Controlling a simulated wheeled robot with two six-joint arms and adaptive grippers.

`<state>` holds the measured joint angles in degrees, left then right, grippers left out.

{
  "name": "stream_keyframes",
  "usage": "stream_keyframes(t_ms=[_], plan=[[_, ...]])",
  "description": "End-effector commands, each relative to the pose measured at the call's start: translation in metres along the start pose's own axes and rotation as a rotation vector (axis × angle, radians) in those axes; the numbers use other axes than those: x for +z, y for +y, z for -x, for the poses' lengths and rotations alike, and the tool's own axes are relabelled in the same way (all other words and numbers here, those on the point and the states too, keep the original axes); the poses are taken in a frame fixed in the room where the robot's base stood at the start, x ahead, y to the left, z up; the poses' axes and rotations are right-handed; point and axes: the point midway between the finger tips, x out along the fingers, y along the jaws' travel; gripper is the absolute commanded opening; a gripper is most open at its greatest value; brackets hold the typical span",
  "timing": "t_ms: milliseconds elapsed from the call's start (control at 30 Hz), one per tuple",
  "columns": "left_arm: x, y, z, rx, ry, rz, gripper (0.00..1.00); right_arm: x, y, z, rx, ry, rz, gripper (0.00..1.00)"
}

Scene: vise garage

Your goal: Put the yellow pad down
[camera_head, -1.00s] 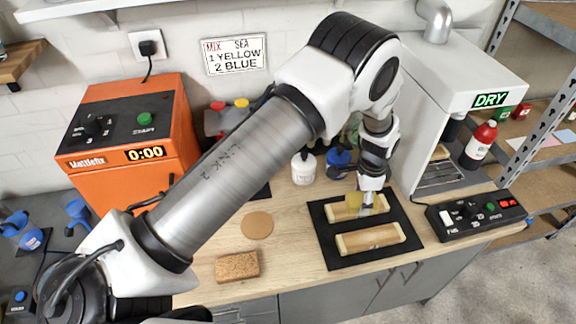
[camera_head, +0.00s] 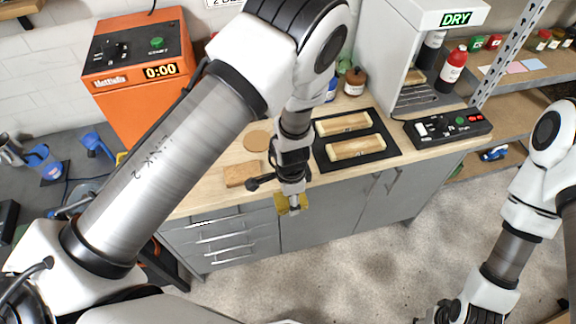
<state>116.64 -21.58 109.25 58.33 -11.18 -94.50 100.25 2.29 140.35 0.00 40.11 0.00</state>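The yellow pad (camera_head: 282,205) is at the tip of my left gripper (camera_head: 294,201), which is shut on it. The pad hangs in the air in front of the grey cabinet doors, seen past the counter's front edge. The fingers partly hide it. My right gripper (camera_head: 448,313) is at the bottom right, cut off by the picture's edge, so I cannot tell its opening. The wooden counter (camera_head: 215,205) runs behind the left gripper.
A black mat (camera_head: 393,147) with two wooden blocks (camera_head: 356,147) lies right of the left gripper. A brown sponge-like block (camera_head: 241,173) and round cork disc (camera_head: 257,140) lie left of it. A control box (camera_head: 448,127) stands at the right. The floor in front is clear.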

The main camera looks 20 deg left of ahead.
Motion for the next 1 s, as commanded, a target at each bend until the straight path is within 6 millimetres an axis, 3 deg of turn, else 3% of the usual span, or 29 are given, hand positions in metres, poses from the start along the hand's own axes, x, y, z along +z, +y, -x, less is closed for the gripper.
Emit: stream_keyframes(t_ms=[167, 267, 467, 500, 600, 733, 900, 1000], plan=[[-0.007, -0.024, 0.002, -0.002, 0.002, 0.001, 0.34, 0.000, 0.000, 0.016, 0.000, 0.000, 0.000, 0.40], [-0.015, -0.043, -0.004, 0.000, 0.005, 0.003, 0.34, 0.000, 0.000, 0.011, 0.000, 0.000, 0.000, 0.40], [-0.033, -0.102, -0.011, -0.005, 0.005, 0.006, 0.34, 0.000, 0.000, 0.008, 0.000, 0.000, 0.000, 0.40], [-0.038, -0.114, -0.023, -0.007, 0.006, 0.007, 0.34, -0.001, 0.000, -0.014, 0.000, 0.001, 0.000, 0.40], [-0.045, -0.136, -0.022, -0.005, 0.003, 0.005, 0.34, 0.001, 0.000, -0.032, 0.000, -0.002, 0.000, 0.40], [-0.049, -0.148, -0.021, -0.003, 0.000, 0.004, 0.34, 0.000, 0.000, -0.039, 0.000, 0.000, 0.000, 0.40], [-0.049, -0.148, -0.049, -0.002, -0.001, 0.004, 0.34, 0.000, 0.000, -0.058, 0.000, 0.000, 0.000, 0.40], [-0.049, -0.148, -0.050, -0.003, 0.000, 0.004, 0.34, 0.000, 0.000, -0.057, 0.000, -0.001, 0.000, 0.40]])
